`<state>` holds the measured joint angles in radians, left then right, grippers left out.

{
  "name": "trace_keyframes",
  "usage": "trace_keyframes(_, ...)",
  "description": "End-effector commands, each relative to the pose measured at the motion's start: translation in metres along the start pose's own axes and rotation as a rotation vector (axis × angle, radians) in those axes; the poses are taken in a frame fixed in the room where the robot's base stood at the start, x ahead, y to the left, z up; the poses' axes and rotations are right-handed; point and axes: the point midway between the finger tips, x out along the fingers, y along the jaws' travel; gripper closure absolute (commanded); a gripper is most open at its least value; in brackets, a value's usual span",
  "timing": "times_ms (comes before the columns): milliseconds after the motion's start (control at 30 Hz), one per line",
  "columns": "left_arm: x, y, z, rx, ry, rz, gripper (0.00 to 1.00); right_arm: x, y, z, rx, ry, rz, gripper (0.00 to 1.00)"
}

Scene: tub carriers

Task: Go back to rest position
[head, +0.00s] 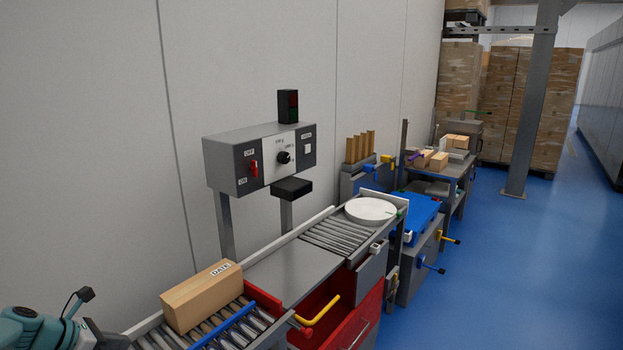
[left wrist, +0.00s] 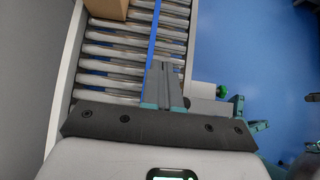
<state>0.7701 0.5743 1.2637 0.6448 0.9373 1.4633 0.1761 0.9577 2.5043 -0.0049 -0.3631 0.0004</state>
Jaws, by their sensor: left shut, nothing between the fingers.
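My left gripper (head: 108,338) is at the bottom left of the head view, beside the near end of the roller conveyor and partly cut off by the frame edge. In the left wrist view its two grey fingers (left wrist: 163,84) are together over the rollers, with nothing between them. A cardboard box (head: 201,297) marked DATE lies on the near rollers, just beyond the gripper and apart from it. A corner of the box (left wrist: 107,8) shows at the top of the left wrist view. My right gripper is not seen in the head view.
The near roller conveyor (head: 160,339) has a blue strip (head: 226,326) along it. A grey control box (head: 260,158) stands behind on posts. A yellow handle (head: 319,312) juts out at the front. A white disc (head: 370,211) lies on the farther rollers. Blue floor (head: 520,270) is clear at right.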

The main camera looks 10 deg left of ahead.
Motion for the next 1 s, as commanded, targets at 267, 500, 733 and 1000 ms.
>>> trace_keyframes(267, 0.031, -0.022, 0.028, 0.048, -0.015, -0.069, 1.0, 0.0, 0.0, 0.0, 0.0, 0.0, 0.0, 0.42)
trace_keyframes(500, 0.085, -0.082, 0.033, 0.073, 0.013, -0.23, 1.0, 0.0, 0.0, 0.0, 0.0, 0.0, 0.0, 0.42)
trace_keyframes(733, 0.149, -0.182, 0.005, 0.154, 0.125, -0.423, 1.0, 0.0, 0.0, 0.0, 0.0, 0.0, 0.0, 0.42)
trace_keyframes(1000, 0.195, -0.368, -0.11, 0.727, 0.3, -0.728, 1.0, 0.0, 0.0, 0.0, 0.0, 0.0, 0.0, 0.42)
